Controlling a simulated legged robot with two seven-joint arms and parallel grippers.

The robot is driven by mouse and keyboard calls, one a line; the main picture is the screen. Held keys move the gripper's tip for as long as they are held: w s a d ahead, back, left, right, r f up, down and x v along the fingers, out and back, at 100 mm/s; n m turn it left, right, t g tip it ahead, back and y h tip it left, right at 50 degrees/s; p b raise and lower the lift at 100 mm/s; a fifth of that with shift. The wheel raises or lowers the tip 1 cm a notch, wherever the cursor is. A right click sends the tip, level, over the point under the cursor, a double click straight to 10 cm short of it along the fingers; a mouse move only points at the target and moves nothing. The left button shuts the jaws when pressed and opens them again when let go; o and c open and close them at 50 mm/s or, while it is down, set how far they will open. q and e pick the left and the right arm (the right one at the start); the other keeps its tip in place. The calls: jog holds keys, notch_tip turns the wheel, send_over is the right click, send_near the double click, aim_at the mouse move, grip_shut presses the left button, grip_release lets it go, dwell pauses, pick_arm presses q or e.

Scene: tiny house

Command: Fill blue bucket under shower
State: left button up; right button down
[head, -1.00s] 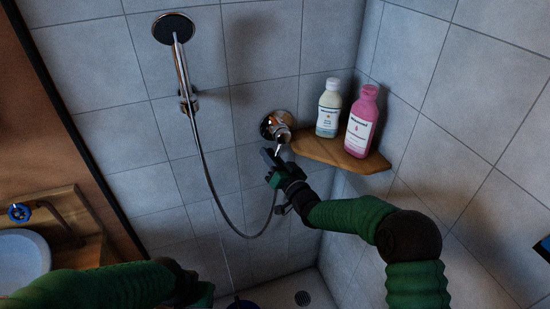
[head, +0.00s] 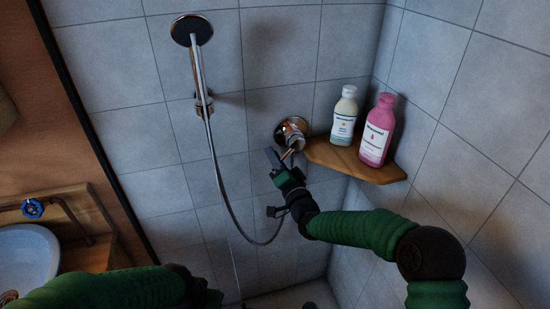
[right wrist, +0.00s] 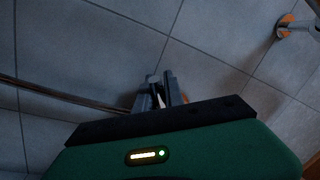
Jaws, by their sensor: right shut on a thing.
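The chrome shower valve (head: 292,130) is on the tiled wall, with its lever (head: 287,155) pointing down. My right gripper (head: 276,160) is at the lever and shut on it; the fingers (right wrist: 160,92) look nearly closed in the right wrist view, where the hold is dark. The shower head (head: 191,30) hangs in its wall holder, with its hose looping down. A thin pale line (head: 235,270) runs down below the hose. The blue bucket is not clearly visible now. My left gripper (head: 205,296) is at the bottom edge, its fingers cut off or hidden.
A wooden corner shelf (head: 345,163) beside the valve holds a white bottle (head: 345,115) and a pink bottle (head: 377,130). A basin (head: 25,255) with a blue tap knob (head: 33,208) stands at left. Tiled walls enclose the corner.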

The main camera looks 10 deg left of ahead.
jog(key=shift+s+a, duration=0.1)
jog(key=shift+a, duration=0.05)
jog(key=c, duration=1.4)
grip_release()
jog(key=shift+c, duration=0.2)
jog(key=v, duration=1.7)
jog(key=shift+r, duration=0.2)
